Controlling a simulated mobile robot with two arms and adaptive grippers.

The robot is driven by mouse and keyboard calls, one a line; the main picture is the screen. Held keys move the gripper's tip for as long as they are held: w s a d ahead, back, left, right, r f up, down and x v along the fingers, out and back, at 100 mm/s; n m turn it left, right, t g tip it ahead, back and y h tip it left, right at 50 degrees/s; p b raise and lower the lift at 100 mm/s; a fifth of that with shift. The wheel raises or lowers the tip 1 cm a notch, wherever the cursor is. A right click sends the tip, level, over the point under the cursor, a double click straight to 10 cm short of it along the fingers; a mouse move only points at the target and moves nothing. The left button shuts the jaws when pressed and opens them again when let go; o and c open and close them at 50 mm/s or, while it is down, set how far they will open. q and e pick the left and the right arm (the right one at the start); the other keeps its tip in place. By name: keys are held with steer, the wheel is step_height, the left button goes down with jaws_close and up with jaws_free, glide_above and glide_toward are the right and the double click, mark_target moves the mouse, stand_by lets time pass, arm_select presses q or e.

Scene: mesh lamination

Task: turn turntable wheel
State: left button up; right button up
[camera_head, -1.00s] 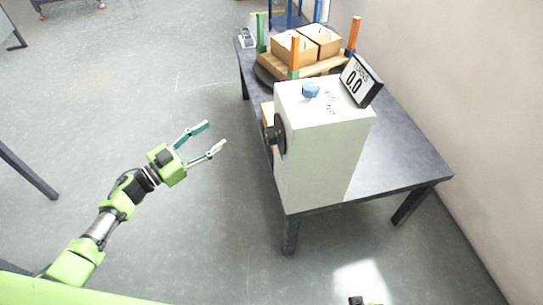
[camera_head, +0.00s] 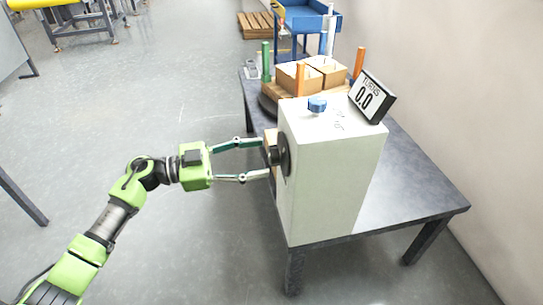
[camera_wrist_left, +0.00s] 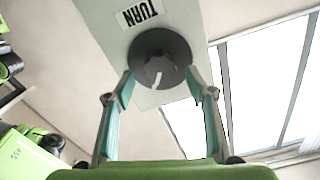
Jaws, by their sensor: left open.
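The black wheel (camera_head: 277,153) is on the left side of a white box (camera_head: 335,170) on the table. In the left wrist view the wheel (camera_wrist_left: 160,58) is a dark round knob with a white mark, beside a TURN label (camera_wrist_left: 140,12). My left gripper (camera_head: 268,158) is open, its two fingers reaching to the wheel from the left. In the left wrist view its fingertips (camera_wrist_left: 160,82) lie on either side of the wheel's lower part; I cannot tell whether they touch it. The turntable (camera_head: 270,102) is behind the box. My right gripper is not in view.
A display (camera_head: 371,96) reading TURNS 0.0 and a blue knob (camera_head: 317,104) are on the box top. Cardboard boxes (camera_head: 326,70) and coloured posts stand on the turntable. The dark table (camera_head: 425,190) has free room at right.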

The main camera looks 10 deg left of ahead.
mark_target(269, 156)
arm_select(q)
steer(key=shift+x, duration=2.1)
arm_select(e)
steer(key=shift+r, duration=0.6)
arm_select(q)
steer(key=c, duration=1.1)
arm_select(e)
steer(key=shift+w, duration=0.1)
